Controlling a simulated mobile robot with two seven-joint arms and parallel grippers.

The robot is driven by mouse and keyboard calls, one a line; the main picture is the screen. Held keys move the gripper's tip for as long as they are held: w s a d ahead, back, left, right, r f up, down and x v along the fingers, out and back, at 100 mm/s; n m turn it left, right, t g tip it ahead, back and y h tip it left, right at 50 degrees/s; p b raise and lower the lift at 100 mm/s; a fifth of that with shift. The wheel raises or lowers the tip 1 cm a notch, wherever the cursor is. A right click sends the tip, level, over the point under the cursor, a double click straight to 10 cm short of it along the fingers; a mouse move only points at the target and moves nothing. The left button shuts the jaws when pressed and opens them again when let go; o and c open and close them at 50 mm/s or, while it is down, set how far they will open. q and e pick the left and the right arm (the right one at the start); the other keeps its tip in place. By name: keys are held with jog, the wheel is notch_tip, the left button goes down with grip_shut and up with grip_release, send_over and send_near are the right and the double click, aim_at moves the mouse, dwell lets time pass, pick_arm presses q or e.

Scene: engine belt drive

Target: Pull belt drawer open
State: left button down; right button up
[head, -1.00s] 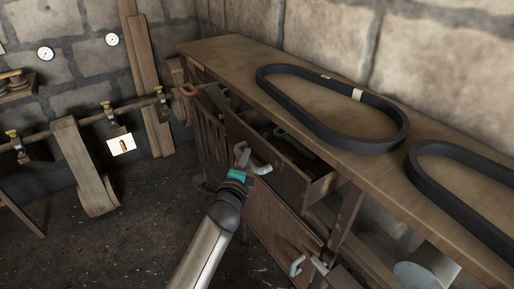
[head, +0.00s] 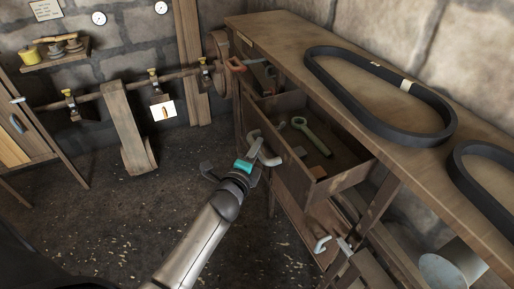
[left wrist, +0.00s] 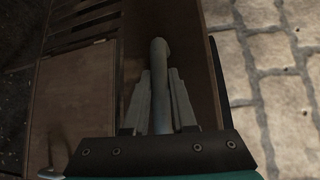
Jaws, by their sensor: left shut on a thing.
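The belt drawer (head: 345,175) in the workbench stands open in the head view. My left gripper (head: 262,150) is at the drawer's front, shut on the pale curved drawer handle (head: 270,158). In the left wrist view the two fingers (left wrist: 160,100) lie on either side of the grey handle bar (left wrist: 159,58). My right gripper is not in view.
Two black belts, one whole (head: 385,105) and one cut off at the right edge (head: 480,165), lie on the bench top (head: 290,40). A cabinet door with a pale handle (head: 322,243) is below the drawer.

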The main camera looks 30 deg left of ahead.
pick_arm(q)
jog(key=c, duration=0.7)
grip_release()
jog(key=shift+c, duration=0.2)
jog(key=s+d+r, duration=0.2)
jog(key=s, duration=1.3)
jog(key=shift+p, duration=0.35)
jog(key=s+d+f+n+g+h+b, duration=0.1)
jog(key=s+d+f+n+g, duration=0.15)
jog(key=f, duration=0.75)
jog(key=s+d+f+n+g, duration=0.1)
jog(key=s+f+n+g, duration=0.25)
jog(key=f, duration=0.65)
jog(key=s+d+f+n+g+h+b, duration=0.15)
jog(key=s+f, duration=0.25)
jog(key=f, duration=0.6)
jog(key=s+f+n+g, duration=0.4)
jog(key=s+f, duration=0.3)
jog(key=s, duration=0.3)
jog(key=s+a+f+n+g+b, duration=0.1)
jog(key=s+f+n+g, duration=0.2)
jog(key=s+f, duration=0.5)
jog(key=s+n, duration=0.1)
jog(key=s, duration=0.2)
jog(key=shift+g, duration=0.35)
